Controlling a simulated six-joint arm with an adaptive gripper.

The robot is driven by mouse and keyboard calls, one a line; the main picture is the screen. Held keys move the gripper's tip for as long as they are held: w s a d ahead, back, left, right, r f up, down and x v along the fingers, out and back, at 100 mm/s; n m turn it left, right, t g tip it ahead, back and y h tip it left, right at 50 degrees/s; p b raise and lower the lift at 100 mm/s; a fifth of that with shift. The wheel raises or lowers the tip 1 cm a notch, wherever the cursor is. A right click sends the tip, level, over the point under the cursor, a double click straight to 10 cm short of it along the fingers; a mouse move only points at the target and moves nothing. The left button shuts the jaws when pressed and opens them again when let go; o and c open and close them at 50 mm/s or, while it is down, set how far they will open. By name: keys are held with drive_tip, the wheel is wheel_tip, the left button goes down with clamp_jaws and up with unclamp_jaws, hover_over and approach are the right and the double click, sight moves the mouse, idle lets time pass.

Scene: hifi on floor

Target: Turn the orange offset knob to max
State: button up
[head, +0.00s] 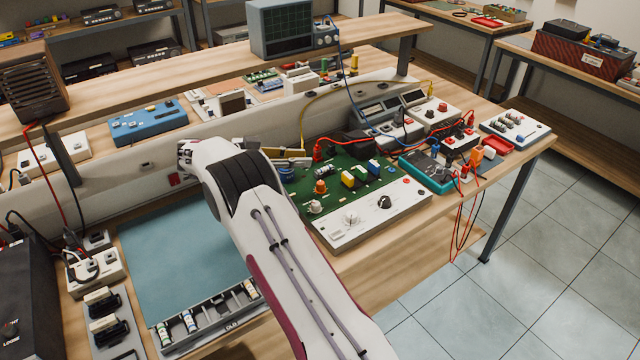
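An orange knob (321,187) stands on the left part of a green circuit board (335,172), right of my arm. It is small here, and I cannot read its pointer setting or any label. A pale knob (315,207) stands just in front of it. The board's white front panel (372,221) carries a black knob (384,202) and a pale dial (351,221). My white arm rises from the bottom and bends to the left of the board.
Yellow and blue parts (373,167) stand on the board. A teal multimeter (427,172) and red and black leads lie to its right. A grey-white rail (110,165) runs behind. A blue mat (185,255) lies left of my arm, with a parts tray (205,322) before it.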

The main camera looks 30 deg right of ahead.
sight(318, 184)
drive_tip(key=f+t, duration=0.1)
drive_tip(key=f, duration=0.1)
drive_tip(key=s+f+n+t, duration=0.1)
drive_tip(key=f, duration=0.2)
drive_tip(key=s+f+n+t, duration=0.1)
drive_tip(key=f, duration=0.2)
drive_tip(key=shift+a+y, duration=0.3)
drive_tip(key=shift+a, duration=0.05)
drive_tip(key=shift+w+a, duration=0.1)
drive_tip(key=shift+w, duration=0.15)
drive_tip(key=shift+x, duration=3.95)
drive_tip(key=shift+w, duration=0.1)
clamp_jaws()
